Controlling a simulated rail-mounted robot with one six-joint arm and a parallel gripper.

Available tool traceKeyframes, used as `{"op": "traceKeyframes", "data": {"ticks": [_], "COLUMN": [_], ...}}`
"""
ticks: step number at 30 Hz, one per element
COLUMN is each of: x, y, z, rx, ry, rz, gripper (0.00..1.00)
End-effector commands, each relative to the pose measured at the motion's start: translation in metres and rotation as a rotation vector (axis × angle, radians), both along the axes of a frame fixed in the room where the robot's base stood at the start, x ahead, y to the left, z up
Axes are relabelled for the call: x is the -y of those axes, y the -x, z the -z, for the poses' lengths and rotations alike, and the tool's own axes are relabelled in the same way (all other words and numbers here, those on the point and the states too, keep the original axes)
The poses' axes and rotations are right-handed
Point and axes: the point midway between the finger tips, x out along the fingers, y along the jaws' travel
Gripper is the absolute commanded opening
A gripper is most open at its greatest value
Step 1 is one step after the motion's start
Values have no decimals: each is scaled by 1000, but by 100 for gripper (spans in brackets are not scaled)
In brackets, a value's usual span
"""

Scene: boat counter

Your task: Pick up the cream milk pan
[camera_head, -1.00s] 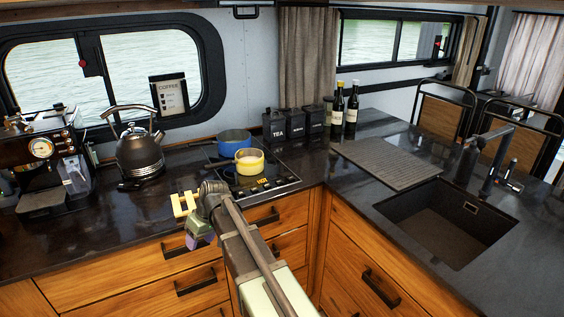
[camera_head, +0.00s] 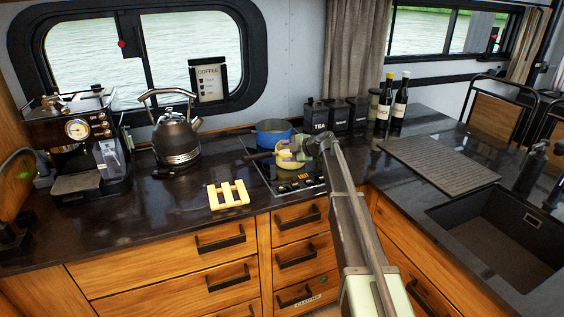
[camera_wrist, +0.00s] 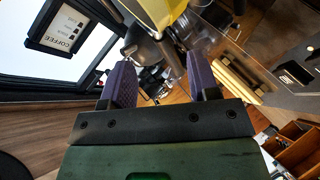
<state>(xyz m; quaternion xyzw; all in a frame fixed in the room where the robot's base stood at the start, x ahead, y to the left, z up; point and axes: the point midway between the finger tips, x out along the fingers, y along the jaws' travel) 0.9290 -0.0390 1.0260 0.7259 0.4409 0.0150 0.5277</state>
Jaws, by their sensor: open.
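The cream milk pan (camera_head: 291,169), yellowish outside, sits on the dark hob. Its dark handle (camera_head: 258,155) points left. I cannot tell whether a finger touches the pan.
A blue pot (camera_head: 273,133) stands just behind the milk pan. A slatted cream trivet (camera_head: 228,196) lies left of the hob. A kettle (camera_head: 176,140) and coffee machine (camera_head: 80,145) stand further left. Black canisters (camera_head: 318,116) are at the back right.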

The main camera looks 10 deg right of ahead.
Motion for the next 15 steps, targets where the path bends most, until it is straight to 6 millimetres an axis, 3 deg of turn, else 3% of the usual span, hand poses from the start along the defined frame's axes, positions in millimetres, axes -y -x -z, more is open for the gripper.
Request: {"op": "traceKeyframes", "data": {"ticks": [8, 15], "x": [-13, -39], "y": [-13, -38], "z": [12, 32], "rx": [-1, -1], "ry": [0, 0], "rz": [0, 0], "gripper": [55, 55]}}
